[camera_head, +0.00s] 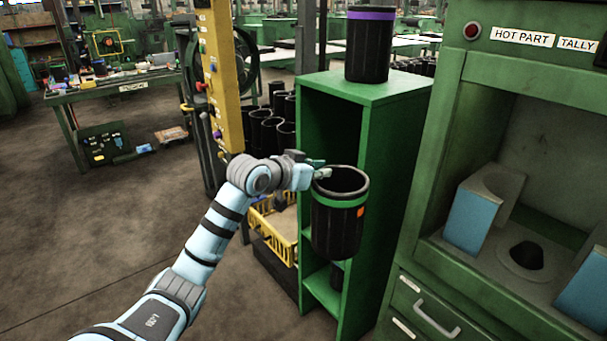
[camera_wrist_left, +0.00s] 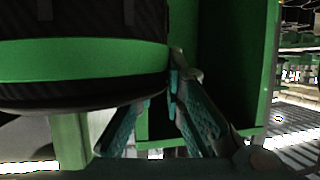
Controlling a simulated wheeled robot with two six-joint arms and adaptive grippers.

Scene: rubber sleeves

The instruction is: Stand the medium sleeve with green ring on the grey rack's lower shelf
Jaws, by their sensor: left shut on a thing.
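The black sleeve with a green ring (camera_head: 338,228) hangs upright in front of the green shelf unit, with an orange mark on its side. My left gripper (camera_head: 322,172) is shut on its upper rim at the left side. In the left wrist view the sleeve (camera_wrist_left: 80,22) fills the upper left, its green band and rim close to the fingers (camera_wrist_left: 160,112). The sleeve hides part of the green unit's shelves. I cannot make out a grey rack. My right gripper is not in view.
The green shelf unit (camera_head: 385,92) carries a purple-ringed sleeve (camera_head: 369,48) on top. A green cabinet (camera_head: 452,190) stands at right.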

